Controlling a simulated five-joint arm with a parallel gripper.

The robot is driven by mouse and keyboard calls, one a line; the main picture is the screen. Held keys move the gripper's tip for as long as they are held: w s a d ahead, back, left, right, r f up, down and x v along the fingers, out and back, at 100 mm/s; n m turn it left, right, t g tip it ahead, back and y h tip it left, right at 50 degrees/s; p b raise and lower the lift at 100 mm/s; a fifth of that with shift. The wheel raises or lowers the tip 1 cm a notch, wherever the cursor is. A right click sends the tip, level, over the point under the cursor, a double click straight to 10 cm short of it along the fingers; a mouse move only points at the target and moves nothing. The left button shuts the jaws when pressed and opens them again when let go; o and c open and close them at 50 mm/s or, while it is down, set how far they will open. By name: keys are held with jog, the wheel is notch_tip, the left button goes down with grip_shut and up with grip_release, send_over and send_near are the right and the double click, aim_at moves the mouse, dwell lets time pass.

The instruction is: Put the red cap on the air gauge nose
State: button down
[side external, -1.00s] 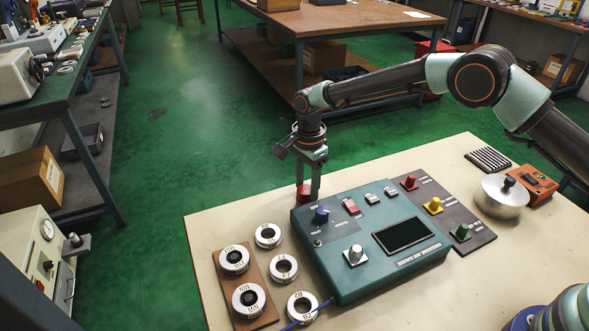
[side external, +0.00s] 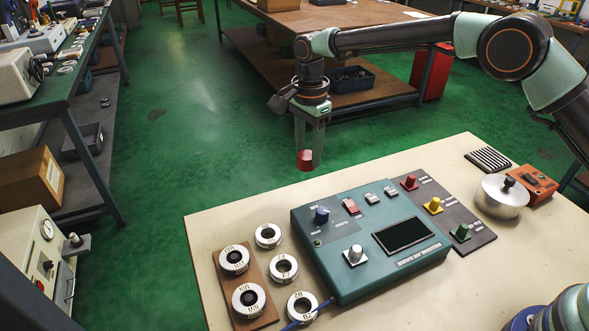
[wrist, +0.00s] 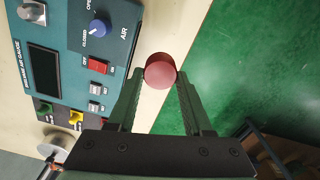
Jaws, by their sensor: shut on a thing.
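The red cap (side external: 305,160) is between the fingertips of my gripper (side external: 309,150), which is shut on it. The cap hangs in the air above the far edge of the bench, clear of the gauge box. In the wrist view the cap (wrist: 160,70) shows as a round red end between the two dark fingers (wrist: 160,84). The teal gauge box (side external: 345,270) stands on the bench, with a blue knob (side external: 321,215) marked AIR. A blue hose (side external: 306,314) runs near its front left corner. I cannot make out the air gauge nose.
Several metal rings stand left of the box, two of them (side external: 234,261) on a brown board (side external: 267,311). A dark panel (side external: 480,240) with red, yellow and green knobs, a round metal pot (side external: 500,199) and an orange box (side external: 537,184) are to the right. The front left bench is crowded.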

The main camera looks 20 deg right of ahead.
notch_tip(320, 180, up, 9)
send_near(359, 247)
jog(key=shift+a+f, duration=0.1)
jog(key=shift+f, duration=2.05)
jog(key=shift+f, duration=0.65)
jog(key=shift+f, duration=0.3)
jog(key=shift+f, duration=0.75)
dwell(1.0)
